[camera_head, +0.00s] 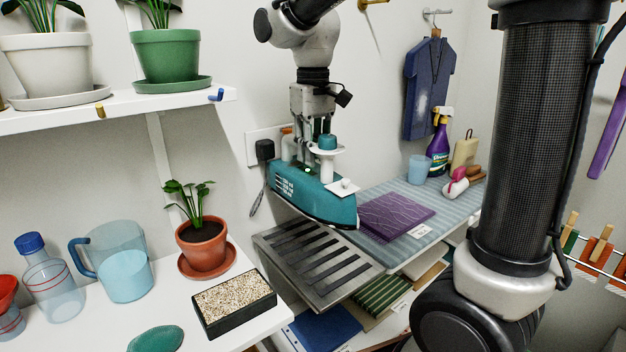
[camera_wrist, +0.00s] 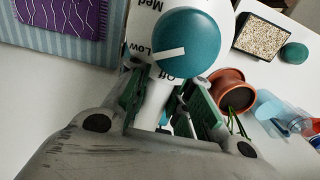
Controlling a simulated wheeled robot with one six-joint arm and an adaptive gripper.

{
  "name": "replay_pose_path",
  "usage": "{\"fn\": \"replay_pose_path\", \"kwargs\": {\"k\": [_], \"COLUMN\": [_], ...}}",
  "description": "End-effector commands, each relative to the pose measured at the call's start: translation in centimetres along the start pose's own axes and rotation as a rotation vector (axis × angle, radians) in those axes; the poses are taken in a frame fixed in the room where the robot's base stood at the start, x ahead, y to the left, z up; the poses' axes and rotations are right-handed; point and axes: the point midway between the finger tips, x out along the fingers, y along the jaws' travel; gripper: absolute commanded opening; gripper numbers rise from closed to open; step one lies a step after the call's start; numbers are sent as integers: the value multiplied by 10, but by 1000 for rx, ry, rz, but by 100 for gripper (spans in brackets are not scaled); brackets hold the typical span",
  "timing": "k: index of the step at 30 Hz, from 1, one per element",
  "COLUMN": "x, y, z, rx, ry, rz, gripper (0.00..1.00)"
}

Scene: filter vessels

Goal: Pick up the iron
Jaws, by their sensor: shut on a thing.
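The iron (camera_head: 310,196) is teal and white, with its tip toward the right, at the back of a slatted metal rest (camera_head: 318,262). I cannot tell whether it touches the rest or hangs just above it. My gripper (camera_head: 312,150) comes down on it from above. In the wrist view my gripper (camera_wrist: 165,105) is shut on the white handle part of the iron, one finger on each side. The iron's teal dial (camera_wrist: 186,42) shows there, with its white pointer near "Low". The soleplate's underside is hidden.
A striped ironing board (camera_head: 462,212) with folded purple cloth (camera_head: 396,215) lies to the right. A potted plant (camera_head: 204,243), a jug (camera_head: 124,275) and a gravel tray (camera_head: 234,302) stand left. A shelf (camera_head: 130,104) juts out at upper left. A black plug (camera_head: 264,150) is on the wall.

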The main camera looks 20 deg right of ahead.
Motion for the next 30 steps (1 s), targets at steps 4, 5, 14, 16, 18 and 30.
{"fn": "replay_pose_path", "kwargs": {"k": [4, 5, 14, 16, 18, 30], "x": [-38, -45, -105, -116, -125, -146], "y": [0, 0, 0, 0, 0, 0], "z": [-1, -1, -1, -1, 0, 0], "rx": [0, 0, 0, 0, 0, 0], "ry": [9, 8, 6, 5, 4, 3], "rz": [0, 0, 1, 1, 1, 1], "gripper": [0, 0, 0, 0, 0, 0]}}
